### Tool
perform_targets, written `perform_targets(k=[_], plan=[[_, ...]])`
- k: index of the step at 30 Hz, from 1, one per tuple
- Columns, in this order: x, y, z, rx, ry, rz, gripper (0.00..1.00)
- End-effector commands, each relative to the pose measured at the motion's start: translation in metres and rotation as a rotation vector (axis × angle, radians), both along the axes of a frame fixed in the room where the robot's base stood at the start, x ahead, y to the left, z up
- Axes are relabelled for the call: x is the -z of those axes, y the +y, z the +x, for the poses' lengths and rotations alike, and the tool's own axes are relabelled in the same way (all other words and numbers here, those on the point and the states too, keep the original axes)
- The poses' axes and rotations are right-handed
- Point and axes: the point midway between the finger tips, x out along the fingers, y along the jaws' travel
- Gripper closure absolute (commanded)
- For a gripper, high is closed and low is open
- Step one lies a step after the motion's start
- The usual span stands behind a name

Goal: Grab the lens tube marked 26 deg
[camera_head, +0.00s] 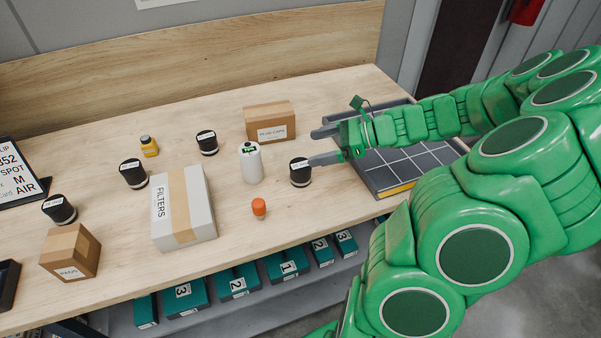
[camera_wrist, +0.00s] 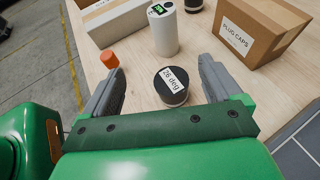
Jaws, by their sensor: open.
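The lens tube marked 26 deg (camera_wrist: 172,86) is a short black cylinder with a white label on top, upright on the bench. It shows between and just ahead of my open fingers in the wrist view, with nothing held. In the head view the same black tube (camera_head: 300,173) stands beside my gripper (camera_head: 322,147), close to the lower finger. The fingers also show in the wrist view (camera_wrist: 160,82), spread to either side of the tube. Other black lens tubes stand on the bench at left (camera_head: 60,210), (camera_head: 134,174) and behind (camera_head: 207,142); their labels are too small to read.
The PLUG CAPS box (camera_head: 270,122) is behind. The FILTERS box (camera_head: 200,207) lies further left. A grey gridded tray (camera_head: 379,191) lies right, under my arm.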

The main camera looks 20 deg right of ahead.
Motion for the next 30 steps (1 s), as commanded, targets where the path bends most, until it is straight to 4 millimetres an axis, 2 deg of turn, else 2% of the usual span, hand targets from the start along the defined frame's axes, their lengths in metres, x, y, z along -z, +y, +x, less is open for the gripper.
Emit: perform_targets(k=[1,3,7,13,30], plan=[[0.015,0.001,0.0,-0.001,0.005,0.006,0.08],[0.03,0.0,0.0,0.002,0.003,0.004,0.08],[0.048,-0.001,0.0,0.002,0.002,0.0,0.08],[0.058,0.004,0.002,-0.001,0.0,0.0,0.08],[0.082,0.04,0.029,-0.003,-0.001,0.0,0.08]])
